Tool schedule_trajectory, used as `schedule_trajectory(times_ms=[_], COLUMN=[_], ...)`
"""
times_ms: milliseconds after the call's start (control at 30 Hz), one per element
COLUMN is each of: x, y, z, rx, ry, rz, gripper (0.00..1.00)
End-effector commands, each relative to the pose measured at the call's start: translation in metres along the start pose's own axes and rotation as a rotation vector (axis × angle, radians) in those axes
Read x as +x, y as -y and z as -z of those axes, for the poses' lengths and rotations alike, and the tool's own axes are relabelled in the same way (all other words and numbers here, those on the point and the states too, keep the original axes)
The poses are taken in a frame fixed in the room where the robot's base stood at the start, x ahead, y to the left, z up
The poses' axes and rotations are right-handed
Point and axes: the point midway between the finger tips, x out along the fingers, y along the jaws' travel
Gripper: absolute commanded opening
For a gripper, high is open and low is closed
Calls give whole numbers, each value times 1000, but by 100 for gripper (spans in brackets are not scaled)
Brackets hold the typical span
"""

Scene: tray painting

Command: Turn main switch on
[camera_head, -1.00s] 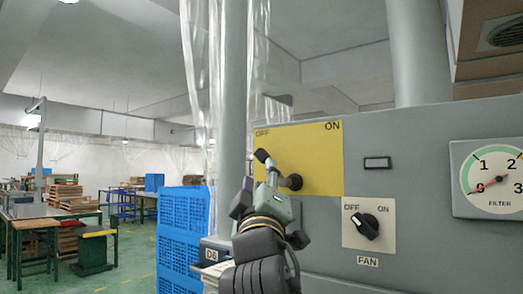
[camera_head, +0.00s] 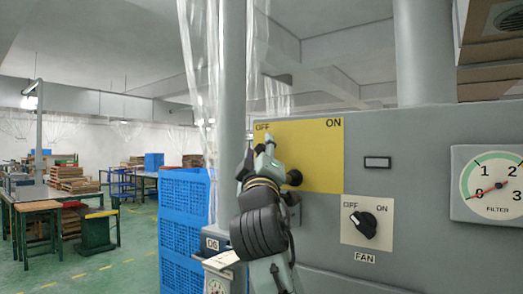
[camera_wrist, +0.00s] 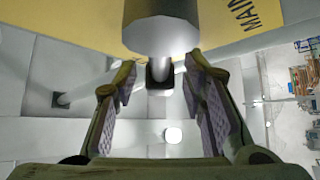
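The main switch is a yellow panel (camera_head: 320,160) marked OFF at upper left and ON at upper right. Its dark round hub (camera_head: 294,177) shows at the panel's lower middle. My gripper (camera_head: 267,142) is in front of the panel's left part, near the OFF label, and hides most of the lever. In the wrist view my gripper (camera_wrist: 160,85) is open, with a padded finger on each side. A grey cylinder (camera_wrist: 162,25) with a thinner neck and dark end reaches toward the gap between the fingers. I cannot tell whether a finger touches it.
A fan switch (camera_head: 365,222) sits lower right of the yellow panel, its knob toward OFF. A filter gauge (camera_head: 492,185) is at far right. Blue crates (camera_head: 184,230) stand left of my arm. Work tables (camera_head: 40,200) are far left, with open green floor.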

Motion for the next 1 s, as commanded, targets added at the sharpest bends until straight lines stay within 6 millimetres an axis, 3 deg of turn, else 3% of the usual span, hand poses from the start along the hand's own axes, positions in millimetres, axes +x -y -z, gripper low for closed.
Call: schedule_trajectory(times_ms=[567, 1000], x=[0, 0], y=[0, 0], z=[0, 0], rx=[0, 0], ry=[0, 0], rz=[0, 0], gripper=[0, 0])
